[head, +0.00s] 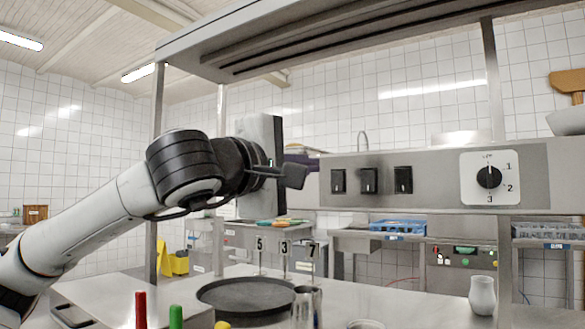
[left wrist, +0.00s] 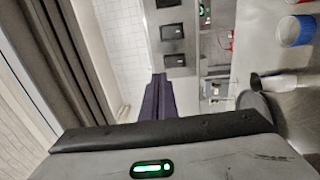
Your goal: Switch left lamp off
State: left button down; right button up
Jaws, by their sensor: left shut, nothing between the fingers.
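A steel panel (head: 440,165) carries three black rocker switches in a row: left (head: 338,181), middle (head: 369,180) and right (head: 403,180). They also show in the left wrist view, one of them clearly (left wrist: 172,31). A white dial plate with a black knob (head: 489,177) is farther right. My left gripper (head: 312,163), with purple fingers, is shut and empty just left of the left switch. Its closed fingers (left wrist: 158,85) point toward the panel; I cannot tell if they touch it. No lamp is identifiable as the left lamp. My right gripper is out of view.
A hood shelf (head: 330,45) hangs above, on posts. Below are a dark round pan (head: 245,297), a steel cup (head: 306,305), a white vase (head: 482,294) and red and green bottle tops (head: 141,309). Number markers (head: 284,250) stand behind the pan.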

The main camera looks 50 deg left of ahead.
pick_arm(q)
jog(key=v, duration=0.2)
jog(key=r+v, duration=0.1)
jog(key=v, duration=0.1)
dwell(0.6)
